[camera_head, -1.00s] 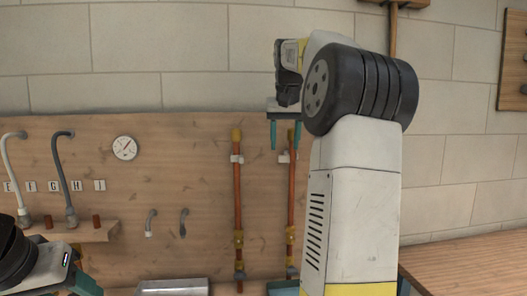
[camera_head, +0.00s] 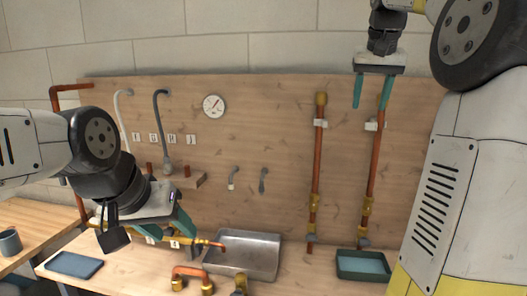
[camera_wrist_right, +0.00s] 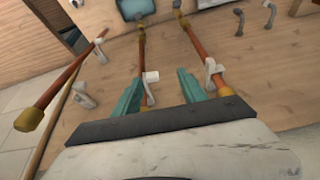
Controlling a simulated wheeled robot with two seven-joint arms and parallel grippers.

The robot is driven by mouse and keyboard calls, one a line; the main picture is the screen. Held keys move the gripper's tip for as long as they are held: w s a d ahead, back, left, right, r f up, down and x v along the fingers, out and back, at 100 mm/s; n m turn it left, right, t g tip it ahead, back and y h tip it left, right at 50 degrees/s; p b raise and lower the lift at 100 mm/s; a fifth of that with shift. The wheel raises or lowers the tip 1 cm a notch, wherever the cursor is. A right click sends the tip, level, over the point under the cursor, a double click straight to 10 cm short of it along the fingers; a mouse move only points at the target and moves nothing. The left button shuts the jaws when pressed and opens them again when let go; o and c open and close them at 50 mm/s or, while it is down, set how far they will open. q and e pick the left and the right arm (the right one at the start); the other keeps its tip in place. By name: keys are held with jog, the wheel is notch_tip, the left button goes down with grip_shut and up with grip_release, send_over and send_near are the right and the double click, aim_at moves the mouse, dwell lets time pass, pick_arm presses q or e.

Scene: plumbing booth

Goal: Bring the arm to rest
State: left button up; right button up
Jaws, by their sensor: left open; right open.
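My right gripper (camera_head: 371,100) hangs at the upper right of the head view, in front of the wooden board. Its two teal fingers are apart with nothing between them, overlapping the top of the right copper pipe (camera_head: 376,165). The right wrist view shows the same open fingers (camera_wrist_right: 160,78) near the two pipes; I cannot tell whether they touch. My left gripper (camera_head: 180,232) is at the lower left of the head view, over the bench beside the metal sink. Its teal fingers are open and partly hidden by its own wrist. I see nothing held.
The metal sink (camera_head: 243,255) and a green tray (camera_head: 362,265) are on the bench. Copper fittings (camera_head: 190,279) lie before the sink. A blue-grey pad (camera_head: 74,264) and a mug (camera_head: 10,242) are at left. The board (camera_head: 270,125) carries a gauge (camera_head: 214,106) and hoses.

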jog(key=s+a+f+n+y, duration=0.1)
jog(key=s+a+f+n, duration=0.1)
jog(key=s+a+f, duration=0.6)
jog(key=s+a+f+n+t+y, duration=0.1)
jog(key=s+a+f+y, duration=0.1)
jog(key=s+a+f, duration=0.7)
jog(key=s+f, duration=0.4)
jog(key=shift+s+n+t, duration=0.3)
jog(key=shift+n, duration=0.1)
